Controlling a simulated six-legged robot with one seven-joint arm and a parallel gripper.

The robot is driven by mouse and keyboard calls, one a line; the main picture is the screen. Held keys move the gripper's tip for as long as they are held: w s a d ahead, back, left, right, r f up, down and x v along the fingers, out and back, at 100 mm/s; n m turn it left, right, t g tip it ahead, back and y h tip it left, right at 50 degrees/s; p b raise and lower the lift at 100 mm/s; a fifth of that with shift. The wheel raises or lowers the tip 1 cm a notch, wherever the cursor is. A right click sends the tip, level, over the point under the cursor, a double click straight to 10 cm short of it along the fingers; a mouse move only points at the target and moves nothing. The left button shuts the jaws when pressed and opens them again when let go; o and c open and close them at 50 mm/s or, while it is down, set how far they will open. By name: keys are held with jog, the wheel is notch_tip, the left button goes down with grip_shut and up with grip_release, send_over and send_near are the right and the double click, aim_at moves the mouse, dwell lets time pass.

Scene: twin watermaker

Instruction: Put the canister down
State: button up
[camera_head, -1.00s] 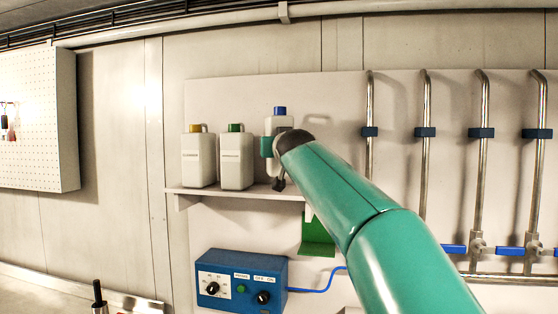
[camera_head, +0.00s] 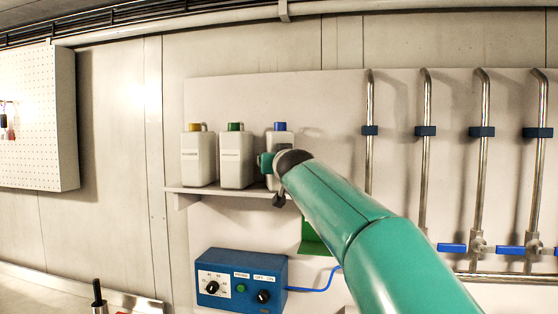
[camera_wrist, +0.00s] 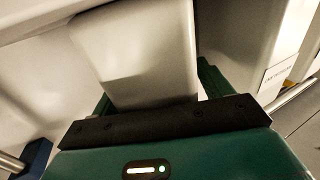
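The blue-capped white canister (camera_head: 281,140) is upright at the right end of the shelf, level with two similar canisters. My gripper (camera_head: 267,163) is around its middle, and my wrist hides much of its lower part. In the wrist view the canister's pale body (camera_wrist: 140,50) sits between my two green fingers, which look closed against its sides. Whether its base touches the shelf (camera_head: 225,190) is hidden behind my wrist.
A green-capped canister (camera_head: 236,160) stands close on the left, with a yellow-capped one (camera_head: 198,160) beyond it. Vertical metal pipes (camera_head: 424,180) are on the right. A blue control box (camera_head: 240,282) is below the shelf.

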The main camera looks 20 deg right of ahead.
jog(key=shift+s+r, duration=0.1)
jog(key=shift+r, duration=0.1)
jog(key=s+a, duration=0.2)
jog(key=s, duration=0.9)
jog(key=shift+s+a, duration=0.2)
jog(key=shift+s, duration=0.1)
dwell(0.3)
jog(key=s+a+f+n+g+y, duration=0.1)
jog(key=s+a+f+g, duration=0.1)
jog(key=s+a+f, duration=0.3)
jog(key=s+a+f+g+y, duration=0.1)
jog(key=s+f+g, duration=0.1)
jog(key=f, duration=0.5)
jog(key=s+a+f+n+g+y, duration=0.1)
jog(key=s+a+f, duration=0.25)
jog(key=f, duration=0.35)
jog(key=s+a+f+g, duration=0.1)
jog(key=s+f+g, duration=0.6)
jog(key=s+f, duration=1.1)
notch_tip(320, 180, down, 2)
jog(key=shift+f, duration=0.15)
